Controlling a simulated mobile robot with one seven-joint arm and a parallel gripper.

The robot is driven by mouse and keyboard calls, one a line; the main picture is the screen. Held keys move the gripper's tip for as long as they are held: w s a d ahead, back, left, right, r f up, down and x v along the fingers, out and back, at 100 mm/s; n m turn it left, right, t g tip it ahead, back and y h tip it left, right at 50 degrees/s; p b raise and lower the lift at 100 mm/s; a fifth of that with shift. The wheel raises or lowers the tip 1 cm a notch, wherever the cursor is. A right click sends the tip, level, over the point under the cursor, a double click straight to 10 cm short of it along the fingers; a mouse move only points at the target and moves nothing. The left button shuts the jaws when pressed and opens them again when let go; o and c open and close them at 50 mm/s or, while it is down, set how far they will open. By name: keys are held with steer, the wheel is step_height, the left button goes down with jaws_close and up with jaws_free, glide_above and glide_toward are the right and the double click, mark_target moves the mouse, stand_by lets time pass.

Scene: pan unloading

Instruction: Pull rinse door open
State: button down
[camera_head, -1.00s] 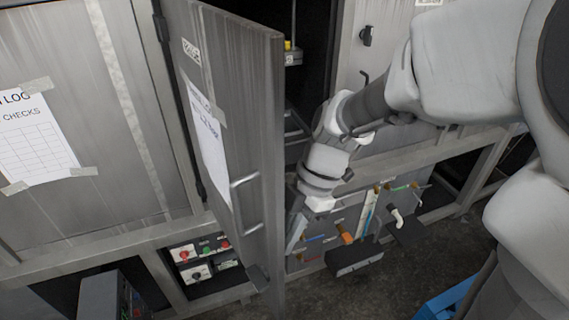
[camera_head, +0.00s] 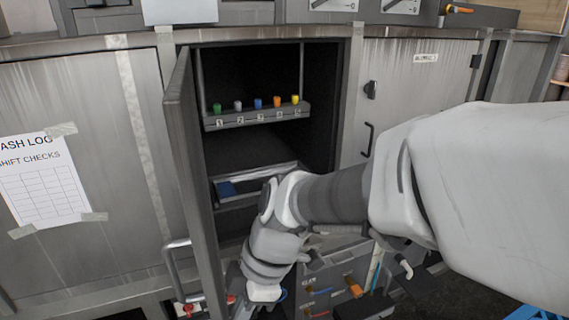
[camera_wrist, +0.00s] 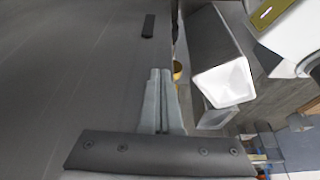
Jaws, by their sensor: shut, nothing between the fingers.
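The rinse door (camera_head: 190,170) stands well open on its left-hand hinge and shows nearly edge-on in the head view. Its bar handle (camera_head: 172,268) sticks out on the left, outer side. My gripper (camera_head: 238,300) is low on the right, inner side of the door, off the handle, with its tips hard to see there. In the wrist view the two fingers of my gripper (camera_wrist: 158,75) are shut together and empty, beside a broad grey panel (camera_wrist: 70,70) that looks like the door. Whether they touch it I cannot tell.
The open compartment has a shelf (camera_head: 255,118) with several coloured pegs and a lower tray (camera_head: 226,189) holding something blue. A closed cabinet door (camera_head: 415,75) is to the right. A lower panel with fittings (camera_head: 335,270) lies below. A paper log sheet (camera_head: 45,185) hangs left.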

steer(key=s+a+b, duration=0.1)
steer(key=s+a, duration=0.2)
steer(key=a, duration=1)
steer(key=shift+s+a+b, duration=0.3)
steer(key=shift+a, duration=0.05)
steer(key=shift+d, duration=0.1)
